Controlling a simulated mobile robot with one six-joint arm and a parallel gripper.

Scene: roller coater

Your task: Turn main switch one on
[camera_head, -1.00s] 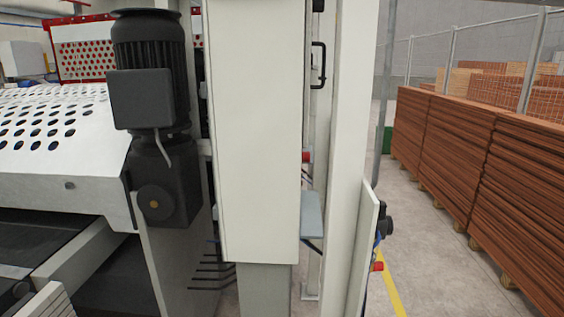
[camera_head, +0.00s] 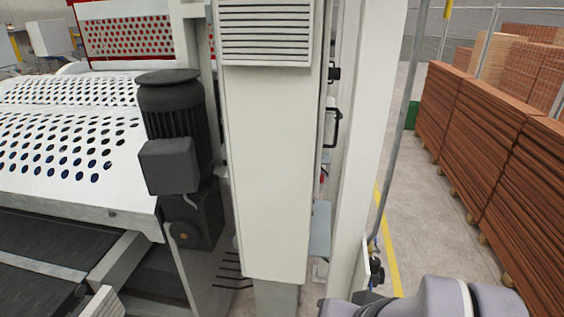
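No part is clearly readable as main switch one. A black knob-like part (camera_head: 377,270) sticks out from the edge of a narrow white panel at the lower right, seen from the side. Another small black part (camera_head: 334,73) sits high on the side of the machine's tall white housing (camera_head: 275,170). Whether either is the switch I cannot tell. Grey-lilac links of my arm (camera_head: 445,298) show at the bottom right, just below and right of the black knob. My gripper is not in view.
A black motor (camera_head: 172,115) and a white perforated cover (camera_head: 60,125) stand left of the housing. A white post (camera_head: 368,110) stands right of it. Stacked brown boards (camera_head: 490,150) line the right. Floor (camera_head: 410,190) with a yellow line lies clear between.

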